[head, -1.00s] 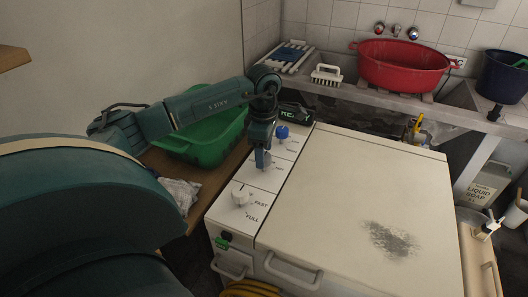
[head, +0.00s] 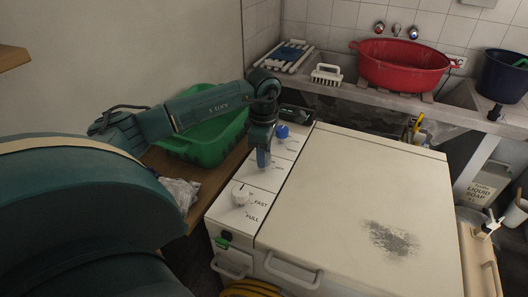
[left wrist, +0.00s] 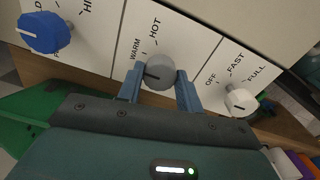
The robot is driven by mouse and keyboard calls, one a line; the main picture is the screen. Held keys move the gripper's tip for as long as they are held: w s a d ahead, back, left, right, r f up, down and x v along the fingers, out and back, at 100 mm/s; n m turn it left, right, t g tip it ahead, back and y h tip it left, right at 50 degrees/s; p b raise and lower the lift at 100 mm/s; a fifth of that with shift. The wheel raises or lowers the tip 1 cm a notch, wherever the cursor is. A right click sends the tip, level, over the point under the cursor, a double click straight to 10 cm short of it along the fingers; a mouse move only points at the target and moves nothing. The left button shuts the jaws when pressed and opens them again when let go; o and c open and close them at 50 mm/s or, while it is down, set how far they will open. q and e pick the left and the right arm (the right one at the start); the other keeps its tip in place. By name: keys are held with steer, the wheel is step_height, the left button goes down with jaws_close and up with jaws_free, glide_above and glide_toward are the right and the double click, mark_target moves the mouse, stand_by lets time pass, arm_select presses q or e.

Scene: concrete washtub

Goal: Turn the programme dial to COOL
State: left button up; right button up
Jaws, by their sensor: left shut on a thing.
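The grey programme dial (left wrist: 161,70) sits on the white control panel (left wrist: 95,58), with WARM and HOT printed around it in the left wrist view. A COOL mark is not visible. A dark pointer line on the dial faces lower left, away from HOT. My left gripper (left wrist: 160,88) is shut on the dial, one finger at each side. In the head view my left gripper (head: 263,160) reaches down onto the panel and hides most of the dial. My right gripper is not in view.
A blue knob (left wrist: 45,33) and a white knob (left wrist: 241,102) marked OFF, FAST and FULL flank the dial. The white lid (head: 345,185) lies right of the panel. A green basin (head: 205,145) stands left. A red tub (head: 400,65) stands on the sink ledge behind.

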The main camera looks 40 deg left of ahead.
arm_select(q)
steer(key=shift+n, duration=0.3)
steer(key=n, duration=0.4)
steer(key=shift+n, duration=0.4)
steer(key=n+p, duration=0.1)
steer(key=n, duration=0.4)
steer(key=shift+n, duration=0.4)
steer(key=o, duration=1)
steer(key=shift+d+r, duration=0.15)
steer(key=shift+r, duration=6.45)
